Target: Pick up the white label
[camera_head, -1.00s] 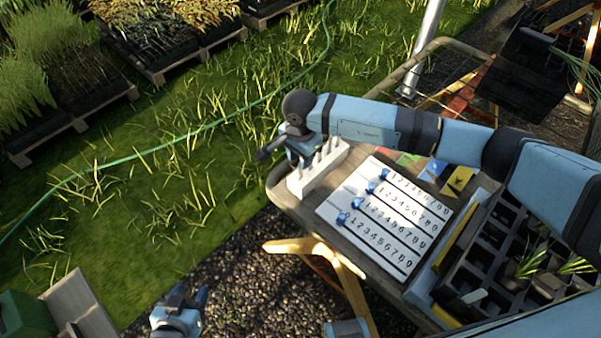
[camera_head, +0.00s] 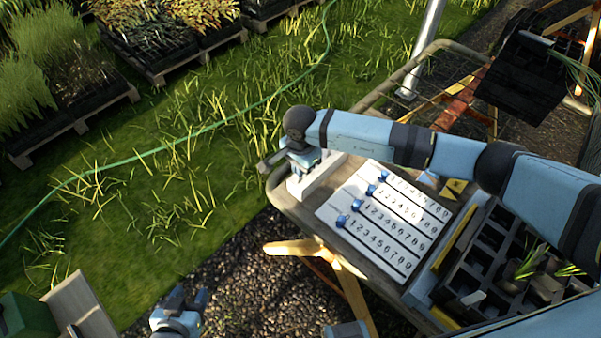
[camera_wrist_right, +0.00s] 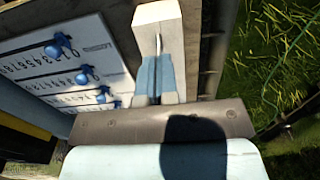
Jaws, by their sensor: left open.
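A white block-like holder (camera_head: 315,183) stands at the left end of the table, and earlier several thin upright pieces showed in it. My right gripper (camera_head: 303,162) is down over this holder and hides much of it. In the right wrist view the gripper (camera_wrist_right: 157,75) is against the white holder (camera_wrist_right: 157,14), with a thin pale upright edge at its tip. I cannot tell if that edge is a label or if the jaws are closed. A small white piece (camera_head: 473,297) lies in the black tray. My left gripper (camera_head: 198,298) is open, empty and low, away from the table.
A white board (camera_head: 400,262) with rows of numbers and blue sliders lies beside the holder. Yellow pieces (camera_head: 455,186) lie behind it, partly hidden by my right arm. The black compartment tray (camera_head: 484,236) with seedlings is on the right. Grass lies beyond the table's left edge.

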